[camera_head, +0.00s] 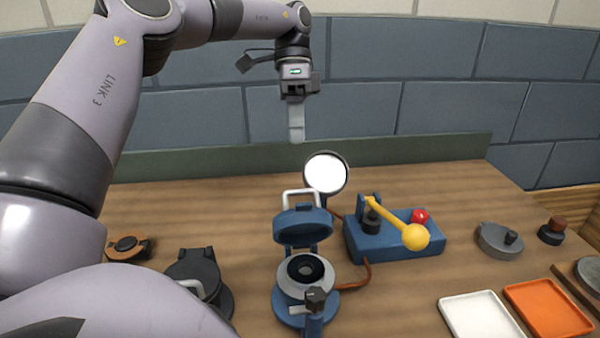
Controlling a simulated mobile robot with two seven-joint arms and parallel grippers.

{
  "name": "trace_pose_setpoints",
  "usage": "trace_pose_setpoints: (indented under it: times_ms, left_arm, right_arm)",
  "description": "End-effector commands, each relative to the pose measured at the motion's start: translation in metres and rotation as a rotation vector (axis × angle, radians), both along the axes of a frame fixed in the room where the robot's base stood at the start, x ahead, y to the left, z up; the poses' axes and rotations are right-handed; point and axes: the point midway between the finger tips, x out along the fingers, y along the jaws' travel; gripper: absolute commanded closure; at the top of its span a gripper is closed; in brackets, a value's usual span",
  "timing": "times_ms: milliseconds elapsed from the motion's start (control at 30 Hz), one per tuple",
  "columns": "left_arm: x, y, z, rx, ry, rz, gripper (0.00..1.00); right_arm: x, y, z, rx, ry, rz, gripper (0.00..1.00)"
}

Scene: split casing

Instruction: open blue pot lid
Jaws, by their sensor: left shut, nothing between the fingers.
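The blue pot (290,310) stands near the front middle of the wooden table. Its blue lid (303,228) is tilted up at the back, with a white loop handle (300,196) on top. The pot's pale rim and dark round inside show below the lid. A dark knob on a blue stem stands at the pot's front. My left gripper (296,135) is shut and empty, pointing down above and behind the lid, apart from it. My right gripper is not in view.
A blue box (393,238) with a yellow ball-ended lever (400,222) and red button stands right of the pot, beside a round white lamp (326,174). A black lidded pot (200,278) is at left. White (482,316) and orange (548,308) trays lie at right.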

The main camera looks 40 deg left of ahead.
Motion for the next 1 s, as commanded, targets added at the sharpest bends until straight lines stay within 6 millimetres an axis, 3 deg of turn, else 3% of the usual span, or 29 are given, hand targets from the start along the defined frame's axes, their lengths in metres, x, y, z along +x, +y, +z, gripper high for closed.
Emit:
trace_pose_setpoints:
  times_ms: [433, 1000]
  left_arm:
    - [-0.019, -0.022, -0.059, -0.003, 0.001, -0.003, 1.00]
    - [-0.043, -0.051, -0.052, 0.001, -0.003, 0.000, 1.00]
  right_arm:
    - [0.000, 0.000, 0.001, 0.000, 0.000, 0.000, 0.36]
    - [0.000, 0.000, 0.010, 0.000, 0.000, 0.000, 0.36]
